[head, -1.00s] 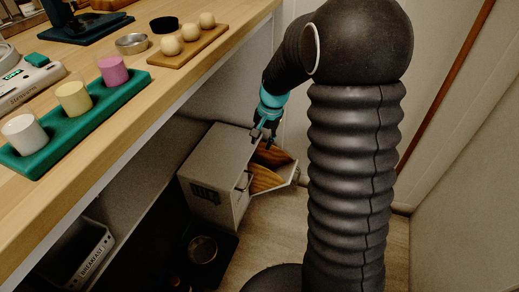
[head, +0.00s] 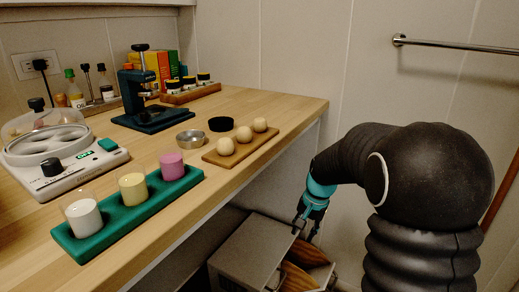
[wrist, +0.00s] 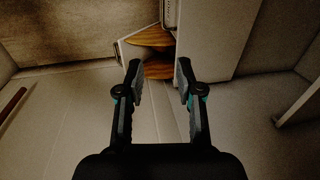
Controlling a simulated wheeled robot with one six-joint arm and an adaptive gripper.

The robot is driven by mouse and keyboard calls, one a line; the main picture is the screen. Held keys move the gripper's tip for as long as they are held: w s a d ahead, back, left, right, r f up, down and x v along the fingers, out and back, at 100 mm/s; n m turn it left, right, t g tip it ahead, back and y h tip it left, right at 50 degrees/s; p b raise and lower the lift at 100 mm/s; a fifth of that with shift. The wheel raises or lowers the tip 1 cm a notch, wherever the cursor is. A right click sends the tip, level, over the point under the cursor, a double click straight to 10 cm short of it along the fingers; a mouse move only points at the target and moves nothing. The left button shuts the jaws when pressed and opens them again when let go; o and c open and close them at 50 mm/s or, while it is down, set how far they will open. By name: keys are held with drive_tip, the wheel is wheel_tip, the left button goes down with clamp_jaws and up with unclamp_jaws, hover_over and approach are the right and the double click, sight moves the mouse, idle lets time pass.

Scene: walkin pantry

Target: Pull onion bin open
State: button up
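The onion bin looks like a tilt-out compartment (head: 321,271) on a grey cabinet (head: 248,249) below the counter. I cannot tell whether these are onions. In the wrist view the pale-walled compartment (wrist: 125,52) and the cabinet (wrist: 216,38) lie beyond the fingers. My gripper (head: 303,222) is over the cabinet's far right edge, close to the compartment. In the wrist view my gripper (wrist: 159,68) is open, with nothing between its fingertips. I cannot tell whether it touches the compartment. The cabinet's lower part is cut off.
The wooden counter (head: 265,105) runs above and left of the cabinet. A wall with a rail (head: 455,47) bounds the right.

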drive_tip(key=s+a+r+n+t, duration=0.1)
drive_tip(key=s+r, duration=0.5)
drive_tip(key=s, duration=0.7)
drive_tip(key=s+r+n+t+h, duration=0.1)
drive_tip(key=s+r+n+t, duration=0.2)
drive_tip(key=s, duration=1)
wheel_tip(320, 180, up, 3)
drive_tip(key=n, duration=0.2)
drive_tip(key=shift+s+a+f+n+h, duration=0.15)
drive_tip(key=shift+s+a+n+h, duration=0.05)
drive_tip(key=shift+a+n+h, duration=0.15)
drive_tip(key=shift+r, duration=0.25)
drive_tip(key=shift+c, duration=1)
drive_tip(key=shift+s+a+r, duration=0.1)
drive_tip(key=c, duration=0.4)
clamp_jaws()
